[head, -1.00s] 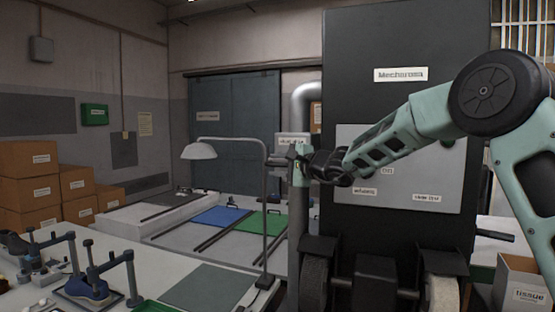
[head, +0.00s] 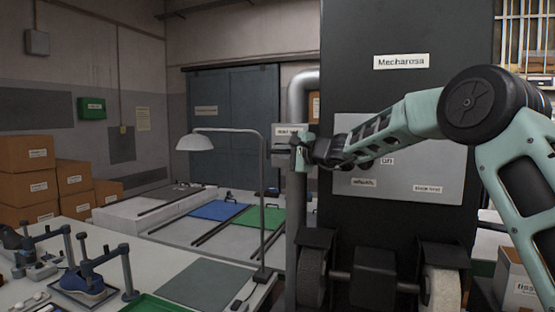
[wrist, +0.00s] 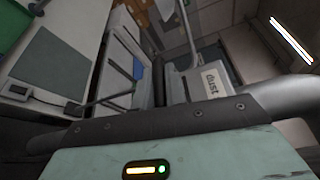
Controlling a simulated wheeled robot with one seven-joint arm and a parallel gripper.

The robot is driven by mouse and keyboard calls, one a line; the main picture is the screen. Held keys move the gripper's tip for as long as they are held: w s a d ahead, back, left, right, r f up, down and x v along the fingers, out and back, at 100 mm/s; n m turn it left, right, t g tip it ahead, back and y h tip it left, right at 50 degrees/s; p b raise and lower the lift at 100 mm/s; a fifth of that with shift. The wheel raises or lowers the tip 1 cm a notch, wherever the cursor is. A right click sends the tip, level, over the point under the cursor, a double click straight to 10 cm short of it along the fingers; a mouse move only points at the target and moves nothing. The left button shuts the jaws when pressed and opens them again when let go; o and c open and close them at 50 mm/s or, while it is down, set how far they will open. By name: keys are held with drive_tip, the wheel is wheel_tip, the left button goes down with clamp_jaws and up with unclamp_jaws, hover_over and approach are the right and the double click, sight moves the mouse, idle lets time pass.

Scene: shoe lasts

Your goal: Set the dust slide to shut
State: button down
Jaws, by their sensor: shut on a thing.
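The dust slide is a small grey piece (head: 281,150) on the vertical grey pipe left of the black machine. A pale label plate (head: 287,131) is just above it; in the wrist view the plate (wrist: 216,82) reads "dust". My gripper (head: 294,151) is at the pipe, shut on the slide's handle. The handle itself is mostly hidden by the gripper. In the wrist view the pale green gripper body fills the bottom, and the fingertips and the grip are not clear. I cannot read the slide's exact position.
The black machine (head: 345,25) with a grey panel and wheels below stands close behind my arm. A desk lamp (head: 196,142) rises left of the pipe. A workbench (head: 150,275) with clamps and a shoe last is in front left. Cardboard boxes (head: 27,155) are stacked far left.

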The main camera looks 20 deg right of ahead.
drive_tip(key=shift+w+d, duration=0.45)
drive_tip(key=shift+d, duration=0.05)
drive_tip(key=c, duration=1.5)
unclamp_jaws()
drive_tip(key=shift+w, duration=0.1)
drive_tip(key=shift+o, duration=0.2)
drive_tip(key=b+v, duration=0.9)
drive_tip(key=v, duration=0.8)
drive_tip(key=shift+s, duration=0.2)
